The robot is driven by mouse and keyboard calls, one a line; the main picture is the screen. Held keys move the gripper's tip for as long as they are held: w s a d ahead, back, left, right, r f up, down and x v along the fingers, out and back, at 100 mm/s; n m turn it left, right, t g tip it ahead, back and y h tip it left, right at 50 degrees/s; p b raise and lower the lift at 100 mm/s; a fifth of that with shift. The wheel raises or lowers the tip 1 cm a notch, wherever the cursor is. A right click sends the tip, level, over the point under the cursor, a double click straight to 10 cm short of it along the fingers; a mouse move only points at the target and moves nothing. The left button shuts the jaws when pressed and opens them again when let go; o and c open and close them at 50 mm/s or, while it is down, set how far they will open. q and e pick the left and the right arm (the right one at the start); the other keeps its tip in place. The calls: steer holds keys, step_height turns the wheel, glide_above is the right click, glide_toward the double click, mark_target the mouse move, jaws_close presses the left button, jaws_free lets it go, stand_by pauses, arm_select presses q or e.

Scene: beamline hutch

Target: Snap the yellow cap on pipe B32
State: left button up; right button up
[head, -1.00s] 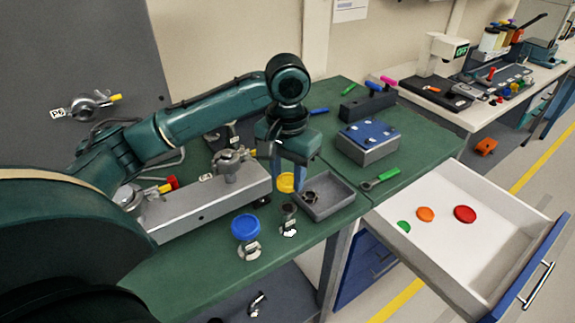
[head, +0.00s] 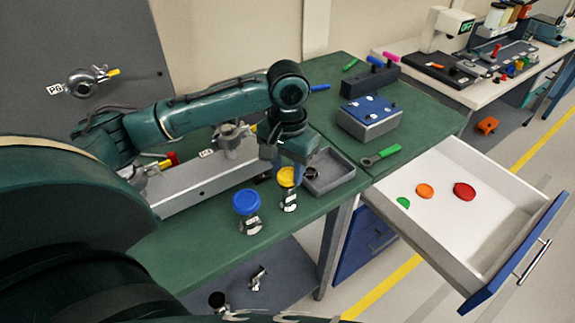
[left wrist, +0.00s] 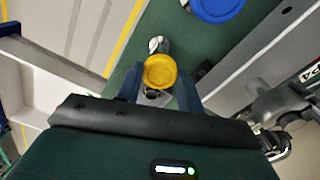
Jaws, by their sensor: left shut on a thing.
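The yellow cap (head: 287,176) is between the fingers of my left gripper (head: 288,168), which is shut on it. It also shows in the left wrist view (left wrist: 160,72), with a blue finger on either side. In the head view a short metal pipe stub (head: 289,199) with a white label stands directly below the cap, which covers its mouth. I cannot tell whether the cap is fully seated or just above the rim, and I cannot read the label. My right gripper is not in view.
A blue-capped pipe (head: 248,222) stands close by on the left. A grey tray (head: 336,181) is just right of the gripper. A long metal block (head: 205,186) lies behind. The open drawer (head: 440,222) at right holds green, orange and red caps.

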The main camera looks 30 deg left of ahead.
arm_select(q)
steer(key=shift+f, duration=0.6)
stand_by(0.5)
steer(key=o, duration=1)
